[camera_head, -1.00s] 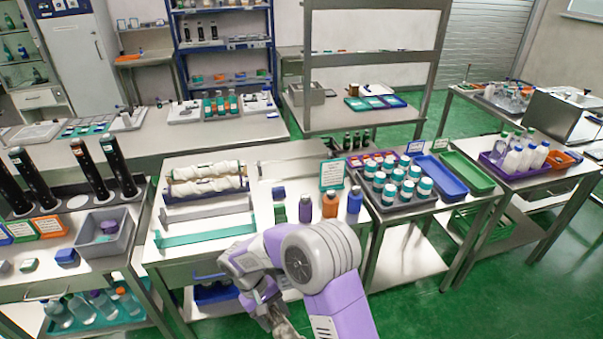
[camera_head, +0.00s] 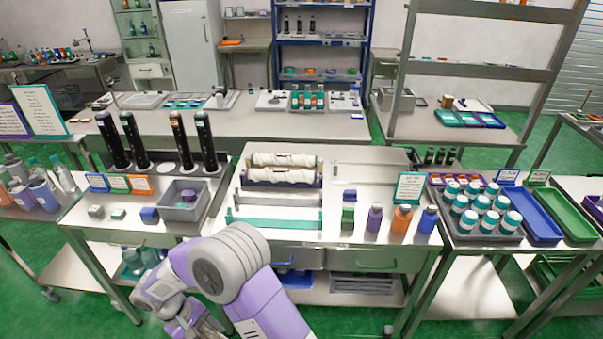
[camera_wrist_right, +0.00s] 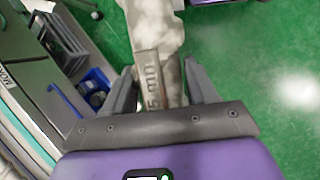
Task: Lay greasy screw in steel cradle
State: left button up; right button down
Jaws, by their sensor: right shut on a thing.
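My right gripper (camera_wrist_right: 161,84) is shut on a long, pale grey-brown, blotchy bar, which looks like the greasy screw (camera_wrist_right: 153,35). A flat face with raised lettering shows between the fingers, and its far end runs out of the top of the wrist view. In the head view my right arm reaches down at the bottom left of centre; its gripper and load are cut off there. A grey, steel-looking cradle (camera_head: 280,199) lies empty on the middle bench, beyond my arm. My left gripper is not in view.
A teal cradle (camera_head: 273,219) lies in front of the grey one; white wrapped rolls (camera_head: 283,174) rest behind it. Bottles (camera_head: 402,219) stand to the right. A grey bin (camera_head: 184,204) and black cylinders (camera_head: 131,135) stand left. The bench's back right (camera_head: 370,170) is mostly clear.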

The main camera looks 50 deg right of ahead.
aim_at(372, 171)
jog(key=u, duration=1.05)
jog(key=k, duration=1.5)
jog(key=z, duration=1.95)
jog(key=i, duration=0.2)
